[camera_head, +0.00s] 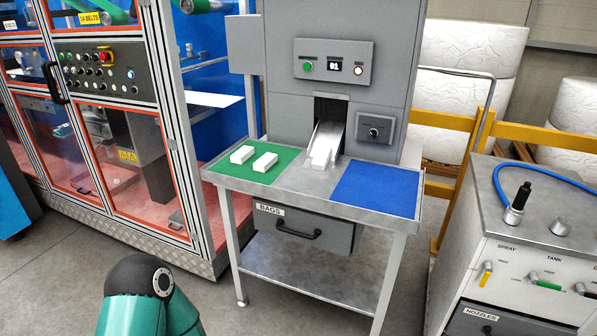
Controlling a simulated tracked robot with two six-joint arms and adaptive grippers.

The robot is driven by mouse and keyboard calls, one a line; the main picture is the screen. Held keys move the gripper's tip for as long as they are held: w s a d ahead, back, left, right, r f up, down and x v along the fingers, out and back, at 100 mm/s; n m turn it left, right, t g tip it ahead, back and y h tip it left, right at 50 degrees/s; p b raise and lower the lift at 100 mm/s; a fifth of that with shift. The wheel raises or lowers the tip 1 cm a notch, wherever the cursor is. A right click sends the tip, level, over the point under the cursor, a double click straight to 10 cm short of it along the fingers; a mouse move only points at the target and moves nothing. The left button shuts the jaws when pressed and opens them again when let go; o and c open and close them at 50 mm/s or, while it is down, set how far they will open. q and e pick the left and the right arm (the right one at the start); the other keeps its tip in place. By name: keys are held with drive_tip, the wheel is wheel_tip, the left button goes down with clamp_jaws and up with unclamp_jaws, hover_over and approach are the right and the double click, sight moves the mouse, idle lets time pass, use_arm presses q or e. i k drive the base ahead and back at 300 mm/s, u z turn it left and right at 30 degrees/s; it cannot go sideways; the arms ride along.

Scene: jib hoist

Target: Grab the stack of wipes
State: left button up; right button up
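Two white stacks of wipes lie on the green mat (253,168) on the left of the metal table: one stack (242,154) farther left and one stack (265,162) beside it. Another white stack (321,157) lies at the foot of the metal chute (327,137) of the grey machine. No gripper touches any of them. Part of my green arm shows at the bottom left, well short of the table. Neither gripper is in view.
The blue mat (376,187) on the right of the table is empty. A drawer (298,229) labelled BAGS hangs under the tabletop. A framed machine (110,120) stands left, and a grey cabinet (540,225) with a blue hose stands right. Floor in front is clear.

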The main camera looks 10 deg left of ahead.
sight(322, 158)
drive_tip(key=u, duration=0.1)
drive_tip(key=k, duration=0.4)
drive_tip(key=u, duration=0.6)
drive_tip(key=i, duration=0.85)
drive_tip(key=u, duration=0.05)
